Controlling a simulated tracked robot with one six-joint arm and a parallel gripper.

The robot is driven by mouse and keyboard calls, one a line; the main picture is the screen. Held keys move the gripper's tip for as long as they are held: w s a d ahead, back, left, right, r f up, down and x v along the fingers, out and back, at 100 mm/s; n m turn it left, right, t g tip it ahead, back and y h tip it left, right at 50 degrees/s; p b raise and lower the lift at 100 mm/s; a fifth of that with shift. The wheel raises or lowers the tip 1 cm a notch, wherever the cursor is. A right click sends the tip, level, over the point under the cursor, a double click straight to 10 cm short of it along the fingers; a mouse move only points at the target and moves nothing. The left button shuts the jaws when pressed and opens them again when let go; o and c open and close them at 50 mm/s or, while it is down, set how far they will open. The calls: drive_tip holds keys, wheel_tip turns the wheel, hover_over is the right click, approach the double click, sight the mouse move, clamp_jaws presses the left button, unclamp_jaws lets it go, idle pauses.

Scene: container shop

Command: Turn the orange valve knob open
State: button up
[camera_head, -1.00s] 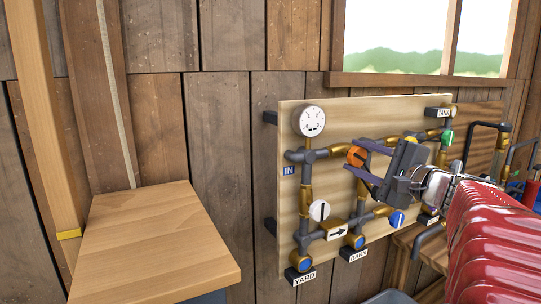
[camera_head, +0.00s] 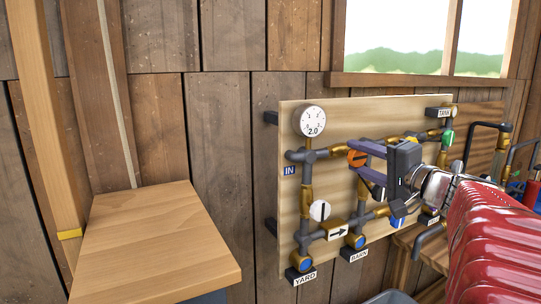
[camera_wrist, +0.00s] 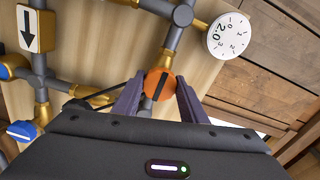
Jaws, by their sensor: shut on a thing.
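The orange valve knob (camera_head: 357,158) sits on the upper pipe of the wooden valve board (camera_head: 293,220), right of the gauge. A dark bar crosses its face, roughly level in the head view. My gripper (camera_head: 368,163) reaches it from the right, with its purple fingers one above the other. In the wrist view the knob (camera_wrist: 159,87) lies between the two finger ends of my gripper (camera_wrist: 157,92), which is shut on it. The round white gauge (camera_head: 310,121) reads 2.0.
A white knob (camera_head: 319,211), a blue knob (camera_head: 397,221) and a green knob (camera_head: 447,137) are on nearby pipes. Signs read IN, YARD, BARN and TANK. A wooden table (camera_head: 150,245) stands at left. The space before the board's left side is clear.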

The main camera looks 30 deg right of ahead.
drive_tip(key=shift+f, duration=0.3)
drive_tip(key=o, duration=1.1)
drive_tip(key=shift+r, duration=0.15)
drive_tip(key=shift+c, duration=0.2)
drive_tip(key=s, duration=1.3)
drive_tip(key=shift+s+d, duration=0.2)
drive_tip(key=shift+s, duration=0.15)
